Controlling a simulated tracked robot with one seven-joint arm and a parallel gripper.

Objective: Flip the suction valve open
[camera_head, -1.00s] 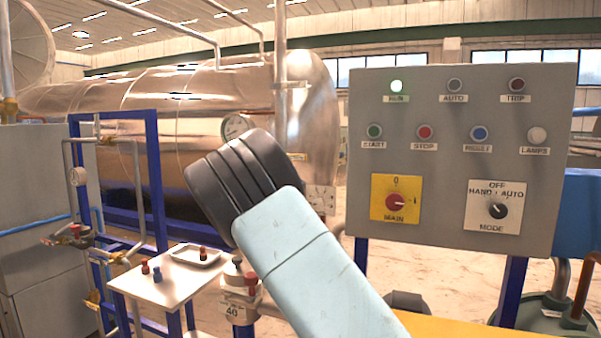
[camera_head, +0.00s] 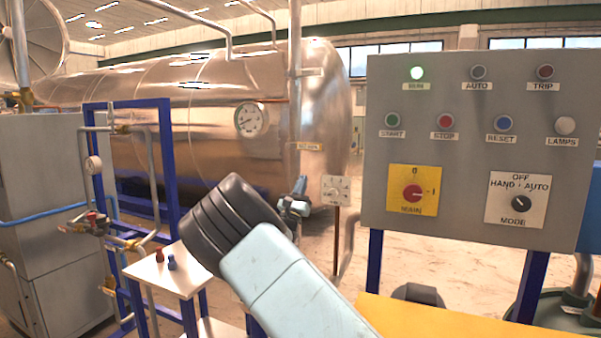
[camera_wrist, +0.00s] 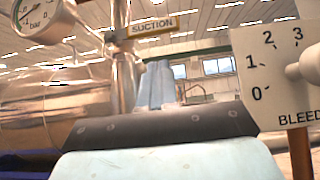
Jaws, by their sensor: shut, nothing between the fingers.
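The yellow SUCTION label (camera_head: 308,146) hangs on the vertical pipe (camera_head: 295,100) in front of the steel tank. In the wrist view the label (camera_wrist: 152,25) is above my fingers, beside the same pipe (camera_wrist: 124,75). I cannot make out the suction valve's handle or its position; my wrist and fingers may hide it. My gripper (camera_head: 298,190) shows past the black wrist collar, near the pipe below the label. In the wrist view its two blue fingers (camera_wrist: 155,85) are close together, shut and empty. Whether they touch anything cannot be told.
The BLEED dial (camera_wrist: 275,75) with its pale knob is close right of my fingers; it also shows in the head view (camera_head: 336,190). A pressure gauge (camera_head: 251,119) is left of the pipe. The grey control panel (camera_head: 470,150) stands right, a small white table (camera_head: 165,272) lower left.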

